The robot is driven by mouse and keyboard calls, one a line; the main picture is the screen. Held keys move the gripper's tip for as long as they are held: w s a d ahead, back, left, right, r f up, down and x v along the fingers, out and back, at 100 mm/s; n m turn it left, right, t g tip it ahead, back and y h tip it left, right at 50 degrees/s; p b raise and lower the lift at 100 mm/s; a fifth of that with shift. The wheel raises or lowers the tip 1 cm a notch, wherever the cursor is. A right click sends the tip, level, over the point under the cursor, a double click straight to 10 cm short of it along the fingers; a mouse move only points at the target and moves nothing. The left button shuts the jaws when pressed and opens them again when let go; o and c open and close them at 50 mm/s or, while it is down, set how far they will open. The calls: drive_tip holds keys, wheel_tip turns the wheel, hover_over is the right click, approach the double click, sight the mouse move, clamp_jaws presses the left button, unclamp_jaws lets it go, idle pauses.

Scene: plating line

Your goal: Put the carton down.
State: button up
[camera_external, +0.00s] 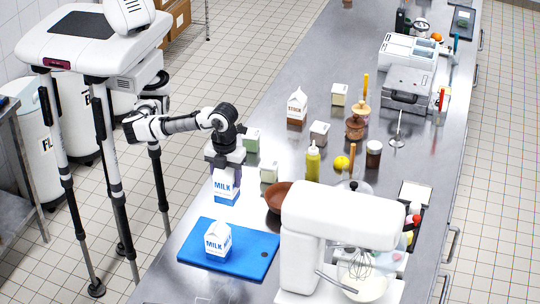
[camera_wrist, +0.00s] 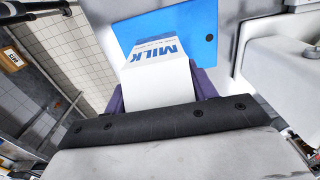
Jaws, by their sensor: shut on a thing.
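My gripper (camera_external: 225,160) points down and is shut on a white milk carton (camera_external: 226,184) with blue lettering and a blue base band. The held carton looks upright, just behind the far left part of the blue board (camera_external: 258,262); I cannot tell whether its base touches the counter. A second milk carton (camera_external: 217,241) stands upright on the board. In the wrist view, the held carton (camera_wrist: 160,80) sits between the purple fingers, with the blue board (camera_wrist: 200,20) beyond it.
The steel counter (camera_external: 285,130) carries a white stand mixer (camera_external: 340,215) beside the board and a brown bowl (camera_external: 275,197) behind it. Small cartons (camera_external: 269,171), a yellow-green bottle (camera_external: 313,163) and a brown-and-white carton (camera_external: 297,106) stand farther back. Bare counter lies at the board's front left.

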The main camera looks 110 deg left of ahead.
wheel_tip(320, 180, down, 15)
drive_tip(key=shift+p, duration=1.2)
drive_tip(key=o, duration=1.4)
drive_tip(key=shift+f, duration=0.15)
drive_tip(key=shift+c, duration=0.2)
wheel_tip(320, 180, up, 12)
drive_tip(key=shift+r+b, duration=0.15)
drive_tip(key=shift+b, duration=0.8)
